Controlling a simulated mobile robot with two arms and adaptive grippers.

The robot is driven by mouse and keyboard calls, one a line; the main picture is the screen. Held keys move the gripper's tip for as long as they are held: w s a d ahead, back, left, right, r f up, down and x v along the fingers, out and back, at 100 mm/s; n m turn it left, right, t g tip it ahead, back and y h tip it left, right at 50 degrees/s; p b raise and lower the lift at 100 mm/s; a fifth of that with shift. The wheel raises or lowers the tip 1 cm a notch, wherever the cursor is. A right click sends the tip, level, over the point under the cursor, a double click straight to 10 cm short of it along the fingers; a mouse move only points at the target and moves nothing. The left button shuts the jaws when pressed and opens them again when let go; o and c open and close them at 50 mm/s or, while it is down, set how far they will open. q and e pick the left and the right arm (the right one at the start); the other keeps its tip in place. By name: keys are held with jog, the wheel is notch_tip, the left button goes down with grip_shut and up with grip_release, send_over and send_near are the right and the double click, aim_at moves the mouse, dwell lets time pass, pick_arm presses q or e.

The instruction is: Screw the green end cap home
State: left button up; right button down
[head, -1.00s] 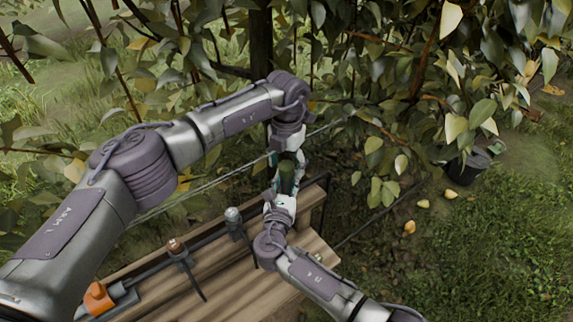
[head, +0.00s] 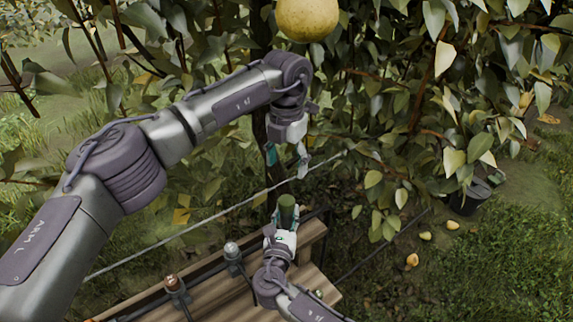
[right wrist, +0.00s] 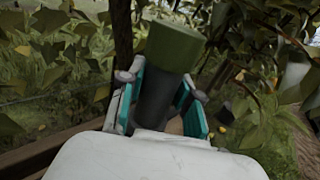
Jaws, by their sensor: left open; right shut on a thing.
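The green end cap (head: 287,206) stands up out of my right gripper (head: 283,232) in the head view. In the right wrist view the green cap (right wrist: 172,46) sits on the end of a dark cylindrical body (right wrist: 154,100), which tilts slightly. My right gripper (right wrist: 160,104) is shut on this dark body, with teal pads on either side of it. Whether the cap is fully seated cannot be told. My left gripper (head: 287,158) is open and empty above the cap, apart from it, with its fingers pointing down.
A wooden bench (head: 222,293) lies below, with a dark rail holding a silver-topped fitting (head: 232,250) and a copper-topped fitting (head: 172,283). A pear (head: 307,18) hangs at the top. A thin line crosses behind. A dark bucket (head: 466,197) and fallen pears lie right.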

jog(key=c, duration=0.7)
grip_release()
jog(key=s, duration=0.4)
jog(key=s+a, duration=0.1)
jog(key=s, duration=0.3)
jog(key=s+a, duration=0.1)
jog(key=s, duration=0.3)
